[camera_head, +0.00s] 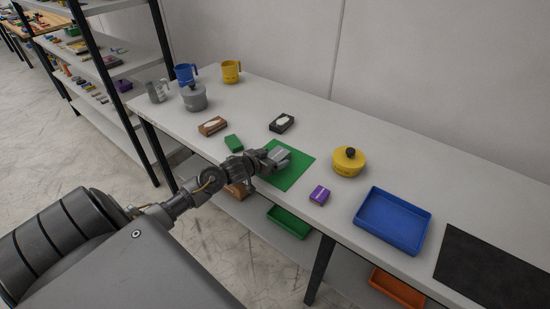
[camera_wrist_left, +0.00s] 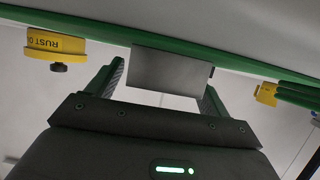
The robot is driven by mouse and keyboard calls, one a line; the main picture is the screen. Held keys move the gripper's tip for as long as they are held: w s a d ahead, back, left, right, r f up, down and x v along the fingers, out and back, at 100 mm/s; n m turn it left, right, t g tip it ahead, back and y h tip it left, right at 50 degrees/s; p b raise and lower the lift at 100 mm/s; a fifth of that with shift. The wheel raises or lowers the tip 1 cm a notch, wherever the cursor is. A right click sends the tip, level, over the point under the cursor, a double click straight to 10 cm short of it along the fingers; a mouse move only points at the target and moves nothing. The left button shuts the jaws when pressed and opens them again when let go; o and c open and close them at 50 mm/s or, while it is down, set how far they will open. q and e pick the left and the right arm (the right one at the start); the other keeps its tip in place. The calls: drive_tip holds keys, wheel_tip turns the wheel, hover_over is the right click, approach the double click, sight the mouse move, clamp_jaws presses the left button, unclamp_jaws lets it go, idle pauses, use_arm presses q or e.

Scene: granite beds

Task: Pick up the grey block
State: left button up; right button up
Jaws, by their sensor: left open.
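The grey block (camera_wrist_left: 170,68) is a plain box in the left wrist view, lying in front of and partly between my left gripper's fingers (camera_wrist_left: 160,88). The fingers are apart, one on each side of it, and the frames do not clearly show contact. In the head view my left gripper (camera_head: 272,160) is over the green mat (camera_head: 298,172) on the bench. The block (camera_head: 281,154) shows there as a light grey shape at the gripper's tip, partly hidden by it. My right gripper is not in view.
A green block (camera_head: 234,143) lies left of the gripper, a dark box (camera_head: 281,124) behind it, and a purple block (camera_head: 319,195) in front right. Cups and a grey pot (camera_head: 194,98) are at back left.

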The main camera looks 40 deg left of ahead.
use_arm(q)
drive_tip(key=shift+w, duration=0.1)
clamp_jaws()
drive_tip(key=shift+w+a+r, duration=0.1)
drive_tip(key=shift+r, duration=0.15)
idle(0.4)
